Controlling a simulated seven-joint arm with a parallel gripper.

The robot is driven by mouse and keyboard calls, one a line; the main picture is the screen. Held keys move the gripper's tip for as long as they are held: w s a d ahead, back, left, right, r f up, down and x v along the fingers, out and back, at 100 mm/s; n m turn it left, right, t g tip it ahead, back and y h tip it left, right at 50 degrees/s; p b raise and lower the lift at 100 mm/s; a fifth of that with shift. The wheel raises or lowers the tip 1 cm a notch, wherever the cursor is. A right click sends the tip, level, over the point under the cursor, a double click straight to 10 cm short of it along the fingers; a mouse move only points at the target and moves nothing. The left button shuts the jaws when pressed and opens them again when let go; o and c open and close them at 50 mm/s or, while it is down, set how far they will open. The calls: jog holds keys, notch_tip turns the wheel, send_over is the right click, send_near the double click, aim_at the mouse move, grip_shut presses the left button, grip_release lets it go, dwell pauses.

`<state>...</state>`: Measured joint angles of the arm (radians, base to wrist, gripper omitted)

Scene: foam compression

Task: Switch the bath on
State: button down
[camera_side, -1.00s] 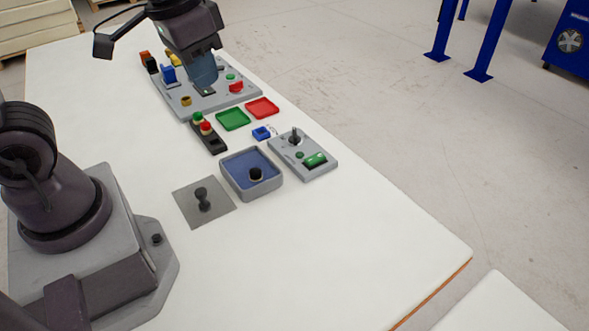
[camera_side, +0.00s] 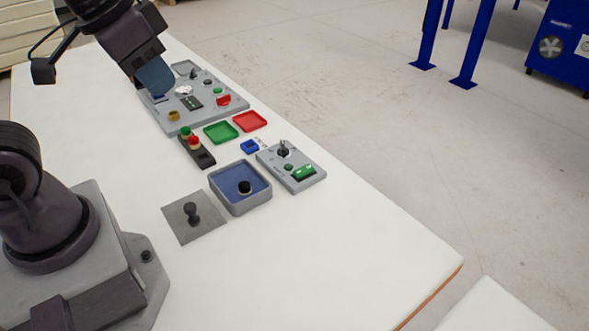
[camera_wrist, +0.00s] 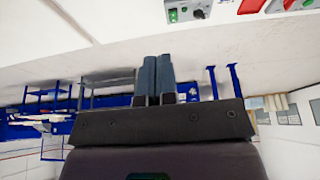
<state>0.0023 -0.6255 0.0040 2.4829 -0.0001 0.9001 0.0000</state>
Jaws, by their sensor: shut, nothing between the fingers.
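A grey shallow basin with a blue inside (camera_side: 226,184) stands mid-table and has a black knob-like piece (camera_side: 244,187) in it. I cannot tell which of these belongs to the bath. My gripper (camera_side: 160,93) is shut and empty over the left part of the large grey panel, well away from the basin. Its two fingers (camera_wrist: 157,75) lie side by side in the wrist view.
The large grey panel (camera_side: 205,120) carries several knobs and a red button (camera_side: 223,101). Green (camera_side: 221,132) and red (camera_side: 250,121) trays, a small blue block (camera_side: 249,146), a green-and-red button box (camera_side: 203,157) and a dark plate with a knob (camera_side: 180,232) lie nearby. The front right tabletop is clear.

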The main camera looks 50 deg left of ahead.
jog(key=w+f+n+g, duration=0.35)
jog(key=w+f, duration=0.25)
jog(key=w, duration=0.5)
jog(key=n, duration=1.3)
send_over(300, 173)
notch_tip(300, 173, down, 10)
jog(key=shift+w+a+r+n+g, duration=0.1)
jog(key=shift+r+n+g, duration=0.1)
jog(key=shift+n+g, duration=0.4)
notch_tip(300, 173, down, 14)
jog(key=shift+f, duration=0.1)
jog(key=shift+f, duration=0.15)
